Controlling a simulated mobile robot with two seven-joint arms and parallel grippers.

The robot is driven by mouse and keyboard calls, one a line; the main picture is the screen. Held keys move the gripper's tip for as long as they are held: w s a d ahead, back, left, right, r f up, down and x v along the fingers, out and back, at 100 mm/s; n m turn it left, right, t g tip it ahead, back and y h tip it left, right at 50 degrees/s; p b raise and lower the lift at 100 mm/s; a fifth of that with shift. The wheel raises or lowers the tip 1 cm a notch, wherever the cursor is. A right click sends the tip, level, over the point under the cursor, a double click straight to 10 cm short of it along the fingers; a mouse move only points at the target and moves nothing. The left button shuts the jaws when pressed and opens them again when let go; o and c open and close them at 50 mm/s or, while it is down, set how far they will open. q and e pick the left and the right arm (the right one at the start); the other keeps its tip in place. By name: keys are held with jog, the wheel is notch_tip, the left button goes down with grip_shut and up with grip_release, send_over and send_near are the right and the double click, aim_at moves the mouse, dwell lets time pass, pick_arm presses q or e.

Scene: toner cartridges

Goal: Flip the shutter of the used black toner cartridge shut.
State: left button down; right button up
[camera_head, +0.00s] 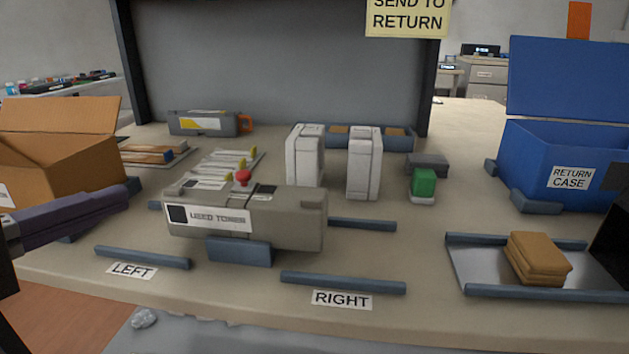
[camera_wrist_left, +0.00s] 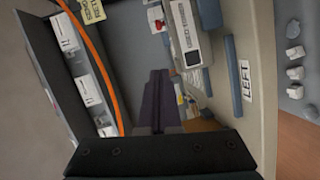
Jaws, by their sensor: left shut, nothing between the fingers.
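The used toner cartridge (camera_head: 312,222) is a grey box lying at the middle of the table, with a white "USED TONER" label and a black square on its front. A red knob (camera_head: 243,177) stands on its top. I cannot make out the shutter's position. Its label side also shows in the left wrist view (camera_wrist_left: 187,48). My left gripper (camera_head: 126,193), with long purple fingers, is shut and empty. It is left of the cartridge in the picture, apart from it, near the cardboard box. Its fingers also show in the left wrist view (camera_wrist_left: 160,74). My right gripper is not in view.
Blue-grey rails (camera_head: 343,283) lie along the table front by LEFT and RIGHT labels. Two pale upright cartridges (camera_head: 364,165) stand behind. An open cardboard box (camera_head: 60,160) is left, a blue return case (camera_head: 540,155) right. A metal tray (camera_head: 478,270) holds folded brown cloth (camera_head: 537,258).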

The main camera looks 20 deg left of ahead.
aim_at(218, 198)
pick_arm(q)
jog(key=w+d+p, duration=0.1)
jog(key=w, duration=0.3)
jog(key=w+d+f+p, duration=0.1)
jog(key=w, duration=0.3)
jog(key=w+d+f, duration=0.1)
jog(key=w, duration=0.3)
jog(key=shift+d+p, duration=0.1)
jog(key=shift+p, duration=0.3)
jog(key=shift+w+d+f, duration=0.2)
jog(key=shift+d, duration=0.1)
